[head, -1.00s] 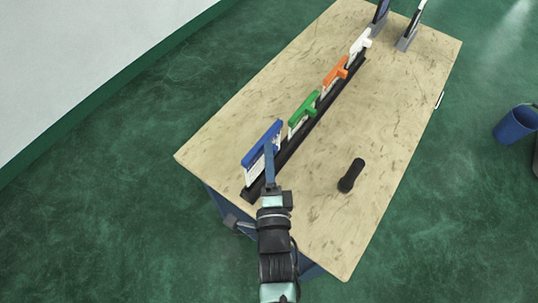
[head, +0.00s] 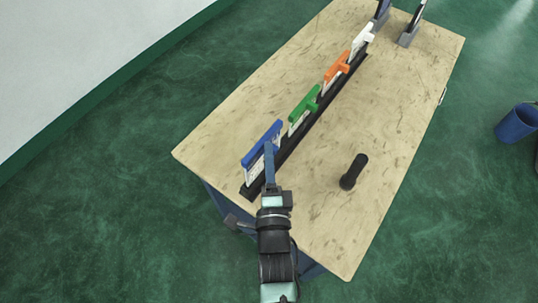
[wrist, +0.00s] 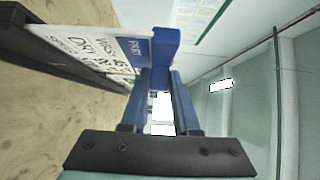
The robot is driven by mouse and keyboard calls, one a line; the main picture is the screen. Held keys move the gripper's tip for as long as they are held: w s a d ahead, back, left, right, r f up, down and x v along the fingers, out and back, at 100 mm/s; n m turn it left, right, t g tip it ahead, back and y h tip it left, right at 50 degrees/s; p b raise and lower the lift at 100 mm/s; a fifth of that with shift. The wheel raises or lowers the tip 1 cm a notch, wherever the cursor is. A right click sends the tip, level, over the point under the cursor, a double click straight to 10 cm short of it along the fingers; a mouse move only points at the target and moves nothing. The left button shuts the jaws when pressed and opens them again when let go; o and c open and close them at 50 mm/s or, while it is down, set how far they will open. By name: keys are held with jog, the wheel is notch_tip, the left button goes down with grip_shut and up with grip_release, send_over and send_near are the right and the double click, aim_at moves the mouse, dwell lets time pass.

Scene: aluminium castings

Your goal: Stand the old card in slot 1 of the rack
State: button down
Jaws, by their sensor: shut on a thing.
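A long black rack (head: 290,148) runs along the table with cards standing in it. My gripper (head: 269,152) is shut on the blue-edged white card (head: 262,145) at the rack's near end. In the wrist view the card's blue edge (wrist: 165,46) lies at the fingertips (wrist: 160,72), and its white face (wrist: 110,44) carries printed text. I cannot tell whether its lower edge is seated in the rack. Beyond it stand a green-topped card (head: 304,104), an orange-topped card (head: 337,67) and a white-topped card (head: 363,40). No label shows which is the old card.
A black cylindrical object (head: 352,172) lies on the wooden table (head: 385,130), right of the rack. Two grey stands (head: 407,38) with upright pieces are at the far end. A blue bin (head: 515,123) is on the green floor. The tabletop right of the rack is mostly clear.

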jog(key=shift+f+b, duration=1.85)
jog(key=shift+f, duration=0.1)
jog(key=c, duration=0.6)
grip_release()
jog(key=shift+s, duration=0.15)
jog(key=shift+s+d+b, duration=0.2)
jog(key=shift+s+b, duration=0.35)
jog(key=shift+s, duration=2.65)
jog(key=shift+s+d+b, duration=0.15)
jog(key=shift+s+b, duration=0.35)
jog(key=shift+s, duration=2.65)
